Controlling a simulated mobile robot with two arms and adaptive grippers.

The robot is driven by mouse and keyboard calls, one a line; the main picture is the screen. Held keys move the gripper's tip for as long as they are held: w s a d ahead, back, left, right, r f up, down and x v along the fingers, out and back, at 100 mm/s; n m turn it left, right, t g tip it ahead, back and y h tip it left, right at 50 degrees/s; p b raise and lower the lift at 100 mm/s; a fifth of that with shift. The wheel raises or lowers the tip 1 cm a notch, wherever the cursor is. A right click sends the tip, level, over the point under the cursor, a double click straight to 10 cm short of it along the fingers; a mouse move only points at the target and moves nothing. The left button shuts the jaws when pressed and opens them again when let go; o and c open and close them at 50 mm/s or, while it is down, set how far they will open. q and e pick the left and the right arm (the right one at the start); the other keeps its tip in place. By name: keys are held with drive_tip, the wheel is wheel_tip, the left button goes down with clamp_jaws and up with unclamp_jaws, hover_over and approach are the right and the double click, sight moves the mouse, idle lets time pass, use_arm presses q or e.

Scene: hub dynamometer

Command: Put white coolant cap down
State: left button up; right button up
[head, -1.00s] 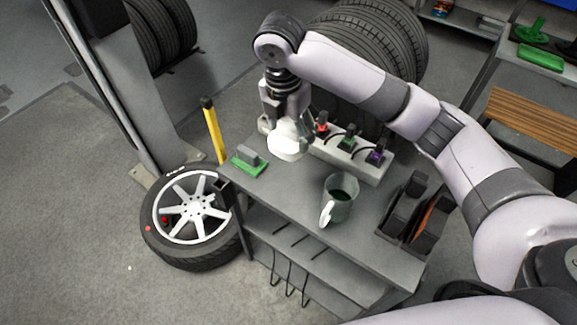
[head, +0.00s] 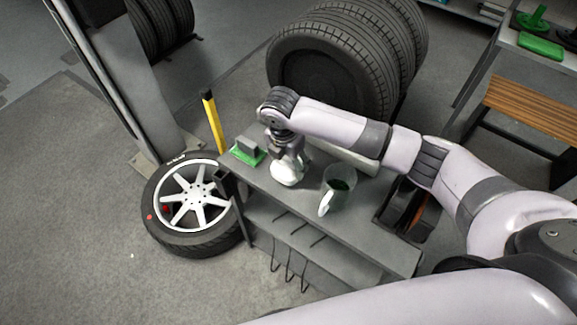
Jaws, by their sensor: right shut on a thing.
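The white coolant cap (head: 286,174) is at my right gripper (head: 287,158), low over the grey workbench top (head: 262,180). The gripper is shut on the cap. I cannot tell whether the cap touches the bench. My left gripper is not in view.
My right arm hides most of the pale connector strip (head: 352,160) at the bench's back edge. A dark divided holder (head: 405,207) stands at the right end. A wheel (head: 190,207) lies on the floor at left. Tires (head: 335,65) stand behind. The front-middle bench top is clear.

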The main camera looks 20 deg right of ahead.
sight(288, 168)
wheel_tip(288, 168, down, 3)
drive_tip(key=shift+r, duration=0.1)
drive_tip(key=shift+d+f, duration=0.1)
drive_tip(key=shift+f, duration=0.2)
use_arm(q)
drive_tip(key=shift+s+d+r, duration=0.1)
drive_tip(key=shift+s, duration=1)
use_arm(e)
drive_tip(key=shift+f, duration=0.1)
drive_tip(key=o, duration=1.1)
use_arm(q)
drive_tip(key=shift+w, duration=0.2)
use_arm(e)
drive_tip(key=shift+o, duration=0.3)
